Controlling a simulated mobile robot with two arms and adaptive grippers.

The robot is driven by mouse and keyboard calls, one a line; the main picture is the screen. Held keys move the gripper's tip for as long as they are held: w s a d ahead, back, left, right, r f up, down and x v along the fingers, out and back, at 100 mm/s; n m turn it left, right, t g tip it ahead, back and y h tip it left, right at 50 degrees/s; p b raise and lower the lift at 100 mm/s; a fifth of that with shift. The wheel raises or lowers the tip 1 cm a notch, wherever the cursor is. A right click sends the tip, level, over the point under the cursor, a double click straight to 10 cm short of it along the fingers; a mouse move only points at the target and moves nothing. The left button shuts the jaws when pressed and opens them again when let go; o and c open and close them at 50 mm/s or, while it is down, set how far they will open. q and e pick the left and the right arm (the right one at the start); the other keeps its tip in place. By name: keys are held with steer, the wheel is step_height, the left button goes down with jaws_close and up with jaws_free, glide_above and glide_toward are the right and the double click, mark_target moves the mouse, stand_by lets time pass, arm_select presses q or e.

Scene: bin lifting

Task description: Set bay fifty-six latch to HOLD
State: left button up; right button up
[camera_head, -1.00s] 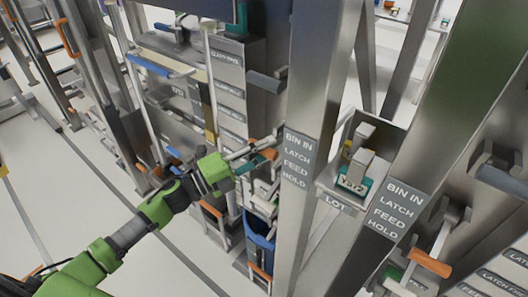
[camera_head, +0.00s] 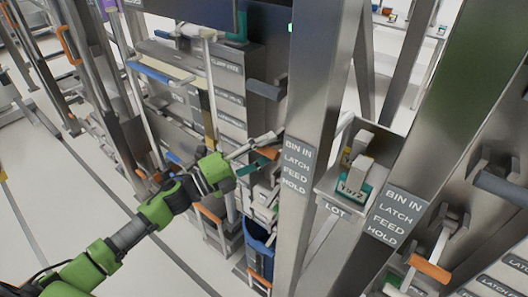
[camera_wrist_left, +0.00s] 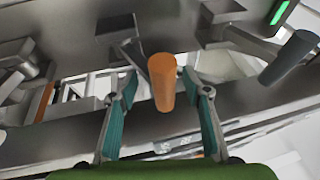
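An orange latch handle (camera_wrist_left: 163,82) stands between the two teal-padded fingers of my left gripper (camera_wrist_left: 161,115) in the left wrist view. The fingers are open, with a gap on each side of the handle. In the head view my left gripper (camera_head: 257,154) is beside a steel post, and the orange handle is partly hidden by the fingers. A label plate (camera_head: 297,166) on that post reads BIN IN, LATCH, FEED, HOLD. My right gripper is not in view.
A second post at the right has a like label plate (camera_head: 398,215) and another orange handle (camera_head: 430,268). A LOT shelf (camera_head: 336,209) juts out between the posts. A blue bin (camera_head: 258,250) sits below my left gripper. A grey bar (camera_wrist_left: 288,60) shows right in the wrist view.

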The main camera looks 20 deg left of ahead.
arm_select(q)
steer(key=shift+w+d+r, duration=0.15)
steer(key=shift+w+r, duration=0.2)
steer(key=shift+w, duration=0.05)
steer(key=v, duration=1.2)
steer(key=shift+f, duration=0.45)
steer(key=shift+f, duration=0.1)
